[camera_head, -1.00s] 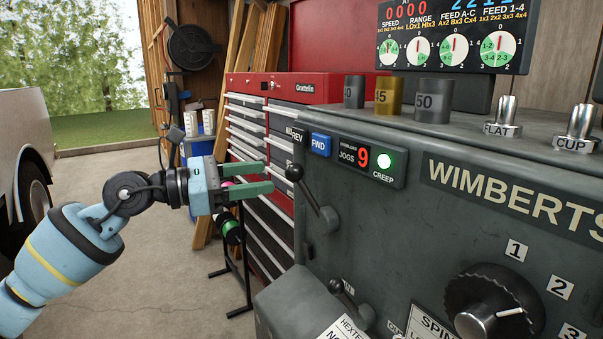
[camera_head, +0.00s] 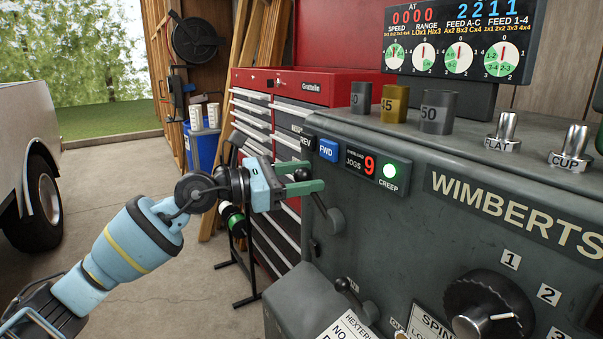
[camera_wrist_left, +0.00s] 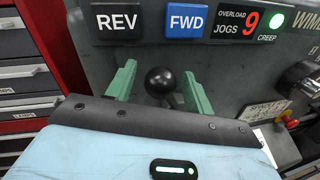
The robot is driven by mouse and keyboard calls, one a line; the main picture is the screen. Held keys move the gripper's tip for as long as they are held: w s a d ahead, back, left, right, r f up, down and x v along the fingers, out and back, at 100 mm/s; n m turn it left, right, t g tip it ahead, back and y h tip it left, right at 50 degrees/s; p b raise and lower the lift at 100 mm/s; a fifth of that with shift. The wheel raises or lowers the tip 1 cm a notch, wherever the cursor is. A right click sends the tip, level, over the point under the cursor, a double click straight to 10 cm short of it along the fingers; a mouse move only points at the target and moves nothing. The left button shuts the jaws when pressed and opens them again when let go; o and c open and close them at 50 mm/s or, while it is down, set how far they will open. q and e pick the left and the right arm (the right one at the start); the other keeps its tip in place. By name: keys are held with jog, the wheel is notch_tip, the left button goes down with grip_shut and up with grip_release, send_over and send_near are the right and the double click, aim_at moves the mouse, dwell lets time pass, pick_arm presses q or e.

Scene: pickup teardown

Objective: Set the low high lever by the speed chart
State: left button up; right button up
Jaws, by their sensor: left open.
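A lever with a black ball knob (camera_head: 302,175) and grey arm (camera_head: 329,218) stands on the front of the grey machine, below the REV and FWD buttons. My left gripper (camera_head: 314,176) is open, with its green fingers on either side of the knob. In the left wrist view the knob (camera_wrist_left: 160,82) sits between the two fingers; I cannot tell whether either touches it. A second, smaller lever (camera_head: 343,287) is lower down. Neither lever shows a readable low/high label. The speed chart (camera_head: 457,40) on top has SPEED and RANGE dials. My right gripper is not in view.
A large dark dial (camera_head: 488,305) with numbered plates is at lower right. A red tool chest (camera_head: 295,85) is behind my left gripper.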

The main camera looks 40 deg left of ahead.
pick_arm(q)
jog(key=shift+w, duration=0.1)
jog(key=shift+c, duration=0.4)
grip_shut()
jog(key=shift+d, duration=0.1)
